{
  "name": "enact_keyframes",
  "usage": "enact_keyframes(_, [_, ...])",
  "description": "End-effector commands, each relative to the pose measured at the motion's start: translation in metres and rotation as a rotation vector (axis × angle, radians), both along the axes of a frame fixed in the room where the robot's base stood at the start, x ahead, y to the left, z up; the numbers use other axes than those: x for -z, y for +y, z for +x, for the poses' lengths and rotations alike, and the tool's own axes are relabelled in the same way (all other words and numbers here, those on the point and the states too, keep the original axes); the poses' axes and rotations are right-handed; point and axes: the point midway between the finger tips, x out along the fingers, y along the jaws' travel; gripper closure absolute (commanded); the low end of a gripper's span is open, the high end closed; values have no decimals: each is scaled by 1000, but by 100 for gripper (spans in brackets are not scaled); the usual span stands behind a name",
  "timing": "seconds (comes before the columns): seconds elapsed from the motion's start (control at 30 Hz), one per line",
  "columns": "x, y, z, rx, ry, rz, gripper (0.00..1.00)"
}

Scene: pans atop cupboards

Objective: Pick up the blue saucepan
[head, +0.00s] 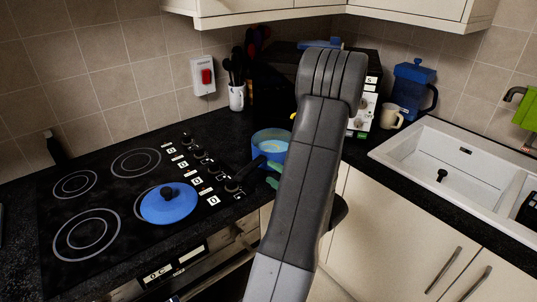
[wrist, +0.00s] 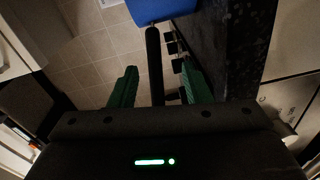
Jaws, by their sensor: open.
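The blue saucepan (head: 270,142) stands at the right end of the hob, on the dark worktop near its front edge. Its black handle (head: 240,180) points toward the front left. In the wrist view the blue pan wall (wrist: 158,10) shows at the top, and the black handle (wrist: 153,65) runs down between my fingers. My gripper (wrist: 159,88) is open, with one green finger on each side of the handle. Contact cannot be told. In the head view my arm hides most of the gripper; only a bit of green finger shows beside the pan.
A blue lid (head: 168,204) with a black knob lies on the hob (head: 110,225). A utensil pot (head: 236,97), a cream mug (head: 392,116) and a blue jug (head: 412,88) stand behind. A white sink (head: 440,165) is at right. Hob knobs lie close to the handle.

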Motion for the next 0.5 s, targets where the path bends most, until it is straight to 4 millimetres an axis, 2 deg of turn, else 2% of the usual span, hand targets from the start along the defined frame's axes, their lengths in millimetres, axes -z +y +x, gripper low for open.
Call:
enact_keyframes(0.2, [-1,22,26,-3,0,-1,56])
enact_keyframes(0.5, [0,33,42,0,1,-1,56])
